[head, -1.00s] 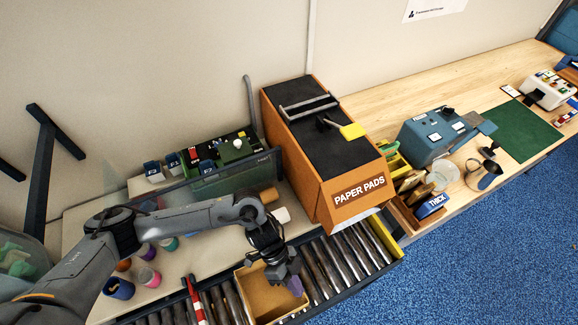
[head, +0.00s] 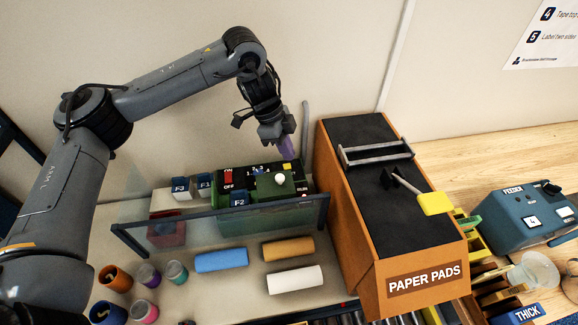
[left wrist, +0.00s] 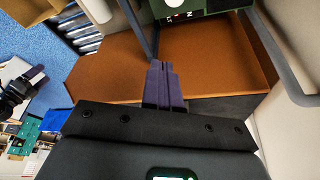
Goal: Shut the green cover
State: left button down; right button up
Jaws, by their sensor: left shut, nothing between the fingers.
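A green block with a white knob (head: 272,187) sits on the dark control box on the bench in the head view. I take it for the green cover, but cannot tell how far open it is. My left gripper (head: 287,148) is shut and empty, with purple fingertips, above the rear of that box. Its fingertips also show in the left wrist view (left wrist: 163,85), in front of the brown case. Part of a green panel with white marks (left wrist: 185,8) shows at the top there.
The tall orange PAPER PADS case (head: 385,200) stands right of the control box. A clear guard with a dark rail (head: 225,222) crosses its front. A grey upright post (head: 306,130) rises behind. Blue, orange and white rolls (head: 293,279) lie in front, with cups at left.

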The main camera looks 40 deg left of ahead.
pick_arm(q)
jog(key=b, duration=0.1)
send_over(292, 186)
jog(key=a, duration=0.1)
jog(key=f, duration=1)
jog(key=shift+s+f, duration=0.1)
jog(key=shift+s, duration=0.1)
jog(key=shift+s+a+f, duration=0.15)
jog(key=shift+s+a, duration=0.05)
jog(key=shift+a, duration=0.15)
